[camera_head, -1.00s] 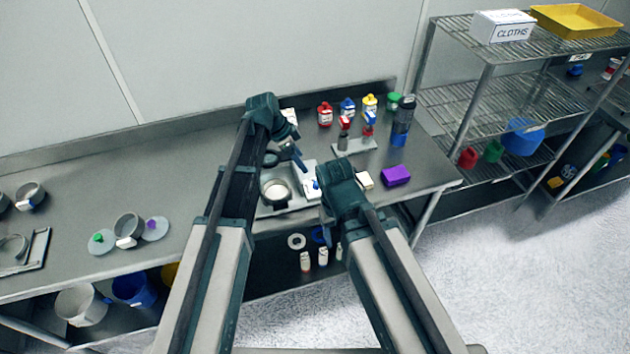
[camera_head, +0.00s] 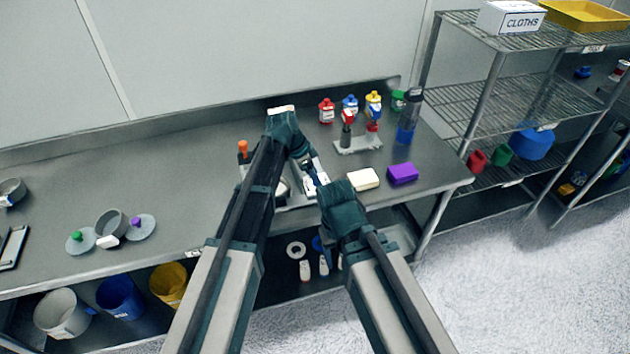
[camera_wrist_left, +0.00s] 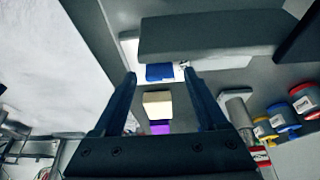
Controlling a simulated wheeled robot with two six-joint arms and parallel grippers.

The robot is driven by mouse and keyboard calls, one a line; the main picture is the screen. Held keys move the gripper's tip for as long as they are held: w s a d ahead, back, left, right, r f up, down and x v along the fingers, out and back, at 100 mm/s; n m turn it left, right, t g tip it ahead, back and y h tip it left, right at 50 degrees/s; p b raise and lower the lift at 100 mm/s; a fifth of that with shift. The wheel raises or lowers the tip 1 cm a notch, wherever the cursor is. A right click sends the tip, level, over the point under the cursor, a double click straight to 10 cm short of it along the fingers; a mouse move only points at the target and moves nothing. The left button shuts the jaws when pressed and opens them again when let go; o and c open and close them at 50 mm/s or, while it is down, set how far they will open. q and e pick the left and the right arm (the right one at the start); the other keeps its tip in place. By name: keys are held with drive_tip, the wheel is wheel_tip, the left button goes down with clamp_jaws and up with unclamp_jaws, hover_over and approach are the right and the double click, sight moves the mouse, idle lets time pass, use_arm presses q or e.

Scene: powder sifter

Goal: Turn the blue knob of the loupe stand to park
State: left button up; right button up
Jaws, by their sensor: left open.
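In the left wrist view, a blue block-like part (camera_wrist_left: 160,73), which looks like the knob, sits on a white plate (camera_wrist_left: 130,48) under a large dark bar (camera_wrist_left: 205,35). These look like parts of the loupe stand. My left gripper (camera_wrist_left: 160,75) is open and empty, its two fingertips appearing on either side of the blue part; I cannot tell whether they touch it. In the head view, the left gripper (camera_head: 309,166) reaches down to the white and blue stand (camera_head: 314,186), which the arms partly hide. My right gripper (camera_head: 340,196) is close beside it, its jaws hidden.
A cream block (camera_head: 363,179) and a purple block (camera_head: 402,173) lie right of the stand.

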use_arm(q)
clamp_jaws()
idle(0.4)
drive_tip(key=shift+s+n, duration=0.1)
drive_tip(key=shift+n, duration=0.2)
drive_tip(key=n+t+y, duration=0.1)
drive_tip(key=n, duration=0.2)
drive_tip(key=shift+s+d+n, duration=0.1)
drive_tip(key=shift+s+n, duration=0.05)
drive_tip(key=shift+n, duration=0.25)
drive_tip(key=n+t+y, duration=0.1)
drive_tip(key=n, duration=0.3)
drive_tip(key=shift+d+n, duration=0.1)
drive_tip(key=shift+n, duration=0.2)
drive_tip(key=n+t+y, duration=0.1)
drive_tip(key=n+y, duration=0.1)
drive_tip(key=n, duration=0.3)
drive_tip(key=shift+d, duration=0.15)
drive_tip(key=shift+n+y, duration=0.8)
drive_tip(key=shift+n, duration=1.1)
